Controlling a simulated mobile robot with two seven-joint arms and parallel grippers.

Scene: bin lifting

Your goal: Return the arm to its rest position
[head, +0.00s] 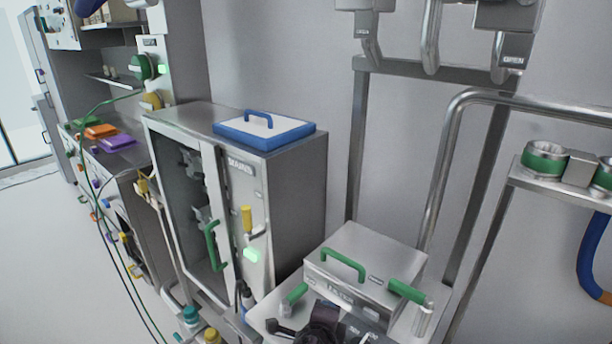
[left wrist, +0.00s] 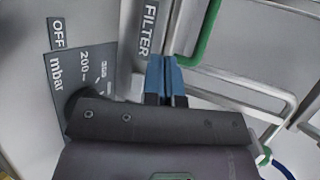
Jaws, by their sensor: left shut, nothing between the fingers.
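My left gripper (left wrist: 166,66) shows in the left wrist view, with its two blue fingertips together and nothing between them. It is beside the metal box marked FILTER (left wrist: 147,32), close to a green handle (left wrist: 206,38). I cannot tell whether the fingertips touch the box. A dark panel marked OFF and mbar (left wrist: 78,72) lies left of the fingers. In the head view the filter box (head: 390,250) stands at the lower middle. My right gripper is not in view.
A metal cabinet (head: 290,200) with a glass door and green handle stands left of the filter box. A blue-rimmed lid (head: 262,130) lies on it. Steel pipes and posts (head: 437,180) rise behind the box. Open floor (head: 45,260) lies at the left.

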